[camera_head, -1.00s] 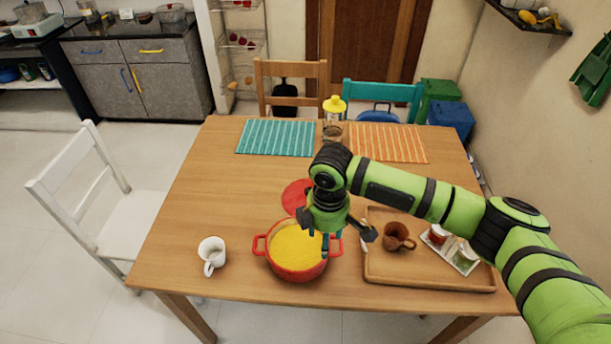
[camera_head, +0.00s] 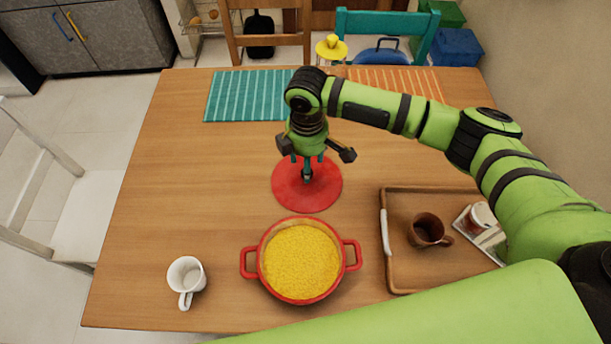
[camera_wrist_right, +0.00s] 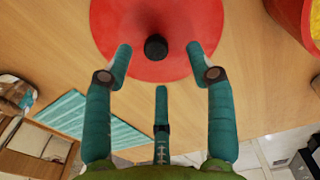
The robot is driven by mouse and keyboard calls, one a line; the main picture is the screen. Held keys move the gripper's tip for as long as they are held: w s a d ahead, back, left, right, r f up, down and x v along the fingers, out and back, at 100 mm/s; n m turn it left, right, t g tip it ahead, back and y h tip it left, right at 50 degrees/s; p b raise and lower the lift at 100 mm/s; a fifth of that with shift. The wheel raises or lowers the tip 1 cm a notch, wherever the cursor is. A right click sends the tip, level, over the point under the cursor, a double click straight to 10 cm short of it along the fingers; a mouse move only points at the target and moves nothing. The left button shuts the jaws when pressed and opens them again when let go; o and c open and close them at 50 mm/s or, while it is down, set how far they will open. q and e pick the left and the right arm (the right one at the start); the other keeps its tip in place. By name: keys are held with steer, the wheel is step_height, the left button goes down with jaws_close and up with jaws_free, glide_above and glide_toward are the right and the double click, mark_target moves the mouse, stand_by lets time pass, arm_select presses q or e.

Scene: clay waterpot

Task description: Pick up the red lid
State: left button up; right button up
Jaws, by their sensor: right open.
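The red lid (camera_head: 325,190) lies flat on the wooden table behind the red pot (camera_head: 262,272). In the right wrist view the round lid (camera_wrist_right: 190,22) shows a dark knob (camera_wrist_right: 155,47) at its middle. My right gripper (camera_head: 307,172) is over the lid, pointing down, its fingers spread. In the right wrist view the teal fingers of the right gripper (camera_wrist_right: 159,58) are apart on either side of the knob, with a third finger below it; whether any finger touches is unclear. The pot holds yellow food. My left gripper is not in view.
A white mug (camera_head: 186,278) stands left of the pot. A wooden tray (camera_head: 440,280) with a brown cup (camera_head: 427,231) and small jars is at the right. A teal mat (camera_head: 245,95) and an orange mat (camera_head: 410,80) lie at the back.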

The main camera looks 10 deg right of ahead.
steer(key=shift+w+f+p, duration=0.15)
steer(key=shift+f+p, duration=0.1)
steer(key=shift+f, duration=1.2)
steer(key=shift+w+f+p, duration=0.1)
steer(key=shift+f+p, duration=0.15)
steer(key=shift+f, duration=1.15)
jaws_close()
